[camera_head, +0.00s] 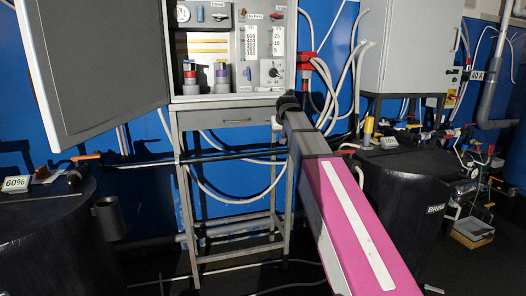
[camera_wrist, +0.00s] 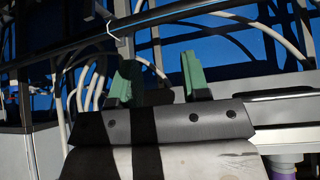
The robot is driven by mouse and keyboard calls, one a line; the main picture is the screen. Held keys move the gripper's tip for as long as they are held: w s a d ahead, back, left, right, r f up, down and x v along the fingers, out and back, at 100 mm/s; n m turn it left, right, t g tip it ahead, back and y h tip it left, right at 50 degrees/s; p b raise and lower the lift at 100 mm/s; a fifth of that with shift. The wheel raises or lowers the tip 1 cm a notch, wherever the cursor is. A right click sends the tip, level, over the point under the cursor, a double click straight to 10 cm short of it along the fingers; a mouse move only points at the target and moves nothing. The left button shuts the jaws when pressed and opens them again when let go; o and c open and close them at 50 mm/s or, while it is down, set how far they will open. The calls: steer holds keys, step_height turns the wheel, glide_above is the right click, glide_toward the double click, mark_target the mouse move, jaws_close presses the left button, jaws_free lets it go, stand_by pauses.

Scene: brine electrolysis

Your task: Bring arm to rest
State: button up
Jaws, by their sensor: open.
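My arm, with a pink link, reaches up from the lower right of the head view toward the metal stand (camera_head: 228,121) below the open control cabinet (camera_head: 235,48). The gripper's fingers cannot be made out in the head view. In the wrist view my gripper (camera_wrist: 158,82) shows two green fingertips set apart, with nothing between them. Behind the fingers are hoses, a dark horizontal pipe and a blue wall.
The cabinet's grey door (camera_head: 98,65) stands open at the left. A black tank (camera_head: 45,240) marked 60% stands at the left, and another black tank (camera_head: 410,200) at the right. A grey box (camera_head: 408,45) with hanging cables is at the upper right.

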steer(key=s+d+f+g, duration=0.2)
steer(key=s+f, duration=0.7)
steer(key=f, duration=0.5)
steer(key=s+d+f+m+g, duration=0.1)
steer(key=s+d+f, duration=0.4)
steer(key=s+f, duration=0.5)
steer(key=s+d+f+g+h, duration=0.1)
steer(key=s+d+f+g, duration=0.3)
steer(key=s+f, duration=0.6)
step_height(320, 180, down, 8)
steer(key=shift+s+d+r+m, duration=0.1)
steer(key=shift+s+d+m, duration=0.1)
steer(key=shift+s+m, duration=0.1)
